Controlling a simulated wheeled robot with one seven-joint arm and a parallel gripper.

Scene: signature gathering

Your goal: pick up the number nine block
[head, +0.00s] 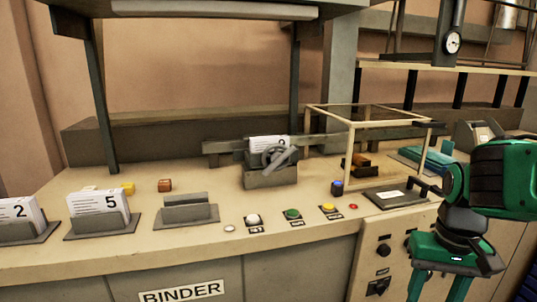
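No block with a clearly readable nine shows. A white block (268,141) with a partly hidden dark digit stands in the clamp device with a handwheel (273,165) at the middle of the bench; I cannot tell its digit. White blocks marked 2 (17,210) and 5 (103,202) stand in grey holders at the left. My green gripper (437,287) is at the lower right, in front of the bench and well right of these blocks. Its two fingers point down and are spread apart, with nothing seen between them; the lower ends meet the frame edge.
An empty grey holder (185,212) stands right of the 5 block. Buttons (292,214) line the front edge. Small yellow (128,188) and brown (165,185) cubes lie behind. A pale open frame (351,140) stands right of the clamp. A shelf (190,10) overhangs the bench.

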